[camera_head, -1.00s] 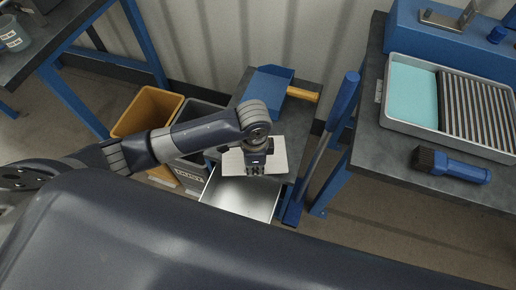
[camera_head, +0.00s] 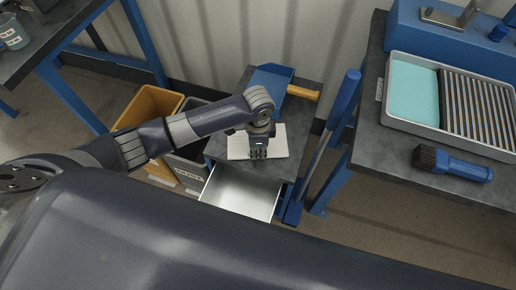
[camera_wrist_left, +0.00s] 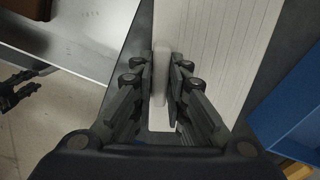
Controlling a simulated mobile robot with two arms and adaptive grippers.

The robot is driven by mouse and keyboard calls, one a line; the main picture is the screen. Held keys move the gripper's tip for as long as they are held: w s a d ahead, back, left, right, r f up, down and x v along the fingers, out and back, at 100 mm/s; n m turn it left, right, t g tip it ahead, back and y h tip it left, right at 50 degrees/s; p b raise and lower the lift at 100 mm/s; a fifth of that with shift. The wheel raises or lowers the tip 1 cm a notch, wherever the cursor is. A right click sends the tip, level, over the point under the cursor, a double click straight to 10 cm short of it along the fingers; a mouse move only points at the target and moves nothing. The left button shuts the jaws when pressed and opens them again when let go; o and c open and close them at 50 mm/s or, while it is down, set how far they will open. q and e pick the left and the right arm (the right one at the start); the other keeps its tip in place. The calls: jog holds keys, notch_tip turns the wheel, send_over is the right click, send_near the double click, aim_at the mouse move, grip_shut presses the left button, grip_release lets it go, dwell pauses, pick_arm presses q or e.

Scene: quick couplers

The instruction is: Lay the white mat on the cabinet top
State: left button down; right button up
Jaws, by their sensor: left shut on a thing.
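The white ribbed mat (camera_head: 281,139) is over the front part of the grey cabinet top (camera_head: 300,118), roughly flat. I cannot tell whether it touches the top. My left gripper (camera_head: 258,155) is above the mat's near part. In the left wrist view, its fingers (camera_wrist_left: 161,85) are shut on a raised pale strip of the mat (camera_wrist_left: 215,45), and the cabinet top shows as a dark surface (camera_wrist_left: 262,75) beside it. The gripper hides part of the mat in the head view. My right gripper is not in view.
An open metal drawer (camera_head: 238,190) sticks out below the cabinet top. Orange (camera_head: 150,106) and grey bins stand at left. A blue upright post (camera_head: 343,100) and a workbench (camera_head: 390,150) are at right.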

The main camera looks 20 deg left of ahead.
pick_arm(q)
jog(key=c, duration=1.6)
grip_release()
jog(key=shift+f, duration=0.1)
notch_tip(320, 180, up, 12)
jog(key=shift+r+p, duration=0.15)
jog(key=shift+p, duration=0.45)
